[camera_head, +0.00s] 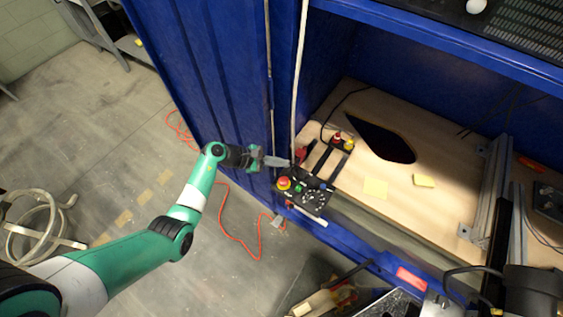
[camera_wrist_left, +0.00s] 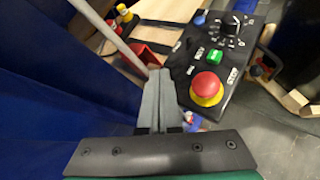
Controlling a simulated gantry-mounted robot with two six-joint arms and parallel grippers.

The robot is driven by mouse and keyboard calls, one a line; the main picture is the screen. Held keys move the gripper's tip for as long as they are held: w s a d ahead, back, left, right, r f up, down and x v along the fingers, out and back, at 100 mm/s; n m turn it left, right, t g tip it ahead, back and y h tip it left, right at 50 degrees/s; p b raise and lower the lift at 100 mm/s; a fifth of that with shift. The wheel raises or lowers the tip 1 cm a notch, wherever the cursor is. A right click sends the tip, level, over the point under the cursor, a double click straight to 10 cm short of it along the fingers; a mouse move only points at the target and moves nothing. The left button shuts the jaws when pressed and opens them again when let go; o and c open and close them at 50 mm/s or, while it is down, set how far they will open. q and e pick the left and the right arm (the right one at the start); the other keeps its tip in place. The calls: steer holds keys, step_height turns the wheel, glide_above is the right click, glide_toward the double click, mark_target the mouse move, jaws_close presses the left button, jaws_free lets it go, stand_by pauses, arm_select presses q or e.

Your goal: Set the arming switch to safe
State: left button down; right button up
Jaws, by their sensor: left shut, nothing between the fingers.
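The black control panel (camera_head: 312,205) sits at the front left corner of the wooden bench. In the left wrist view, the panel (camera_wrist_left: 240,58) carries a red mushroom button (camera_wrist_left: 207,86) on a yellow ring, a green switch (camera_wrist_left: 215,57), a black rotary knob (camera_wrist_left: 231,28) and a blue button (camera_wrist_left: 200,18). I cannot tell which control is the arming switch; the labels are too small to read. My left gripper (camera_head: 286,163) is shut and empty, its tips beside the panel's left edge. Its closed fingers (camera_wrist_left: 158,78) also show in the wrist view. My right gripper is not in view.
A pale vertical pipe (camera_head: 300,80) runs close by my left gripper. Blue cabinet walls (camera_head: 220,70) stand behind it. A small box with red and yellow buttons (camera_head: 342,142) lies behind the panel.

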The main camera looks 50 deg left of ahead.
arm_select(q)
steer(key=shift+r, duration=0.1)
steer(key=p+v, duration=0.4)
steer(key=v, duration=0.7)
steer(key=shift+s+r, duration=0.15)
steer(key=shift+s, duration=0.15)
steer(key=shift+a, duration=0.1)
